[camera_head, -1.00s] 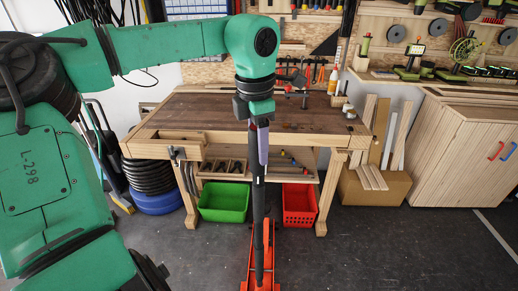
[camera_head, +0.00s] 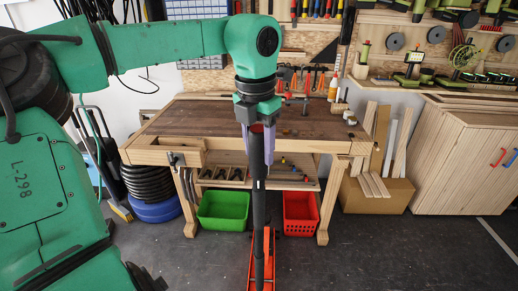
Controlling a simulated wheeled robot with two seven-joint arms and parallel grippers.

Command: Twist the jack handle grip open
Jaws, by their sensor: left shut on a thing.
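The jack handle (camera_head: 258,190) is a long dark pole standing nearly upright in the middle of the view. It runs down to the orange-red floor jack (camera_head: 262,277), which is cut off by the bottom edge. My left gripper (camera_head: 258,136) points straight down on the top of the handle. Its two purple fingers lie one on each side of the grip (camera_head: 257,147) and are shut on it. A bit of red shows at the grip's top, between the fingers. The palm hides the very end of the grip. My right gripper is not in view.
A wooden workbench (camera_head: 225,118) stands behind the handle. A green bin (camera_head: 222,210) and a red bin (camera_head: 301,212) sit below it. A wooden cabinet (camera_head: 465,160) is at the right. The dark floor (camera_head: 400,250) at the right front is clear.

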